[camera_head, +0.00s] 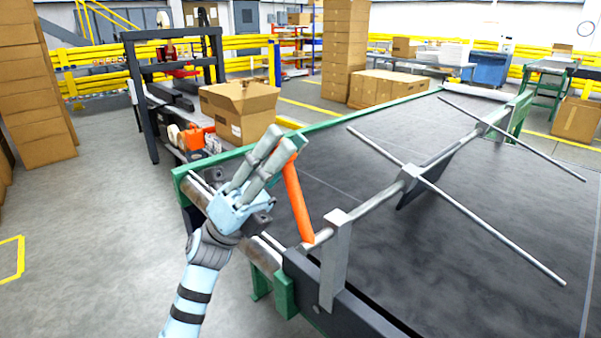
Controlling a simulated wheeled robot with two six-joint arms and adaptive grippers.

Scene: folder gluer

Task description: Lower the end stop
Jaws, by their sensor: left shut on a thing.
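The end stop (375,203) is a grey shaft running along the conveyor, with two long thin cross rods and a dark plate (425,187) hanging below it. An orange lever (298,205) rises from the shaft's near end and leans up to the left. My left gripper (279,150) comes in from the lower left. It is shut on the upper end of the orange lever, and its fingers hide part of that end. My right gripper is not in view.
The dark conveyor belt (480,215) has a green side frame and rollers at its near end. A grey upright bracket (335,262) carries the shaft close to my arm. An open cardboard box (240,110) sits beyond the gripper. Open floor lies at left.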

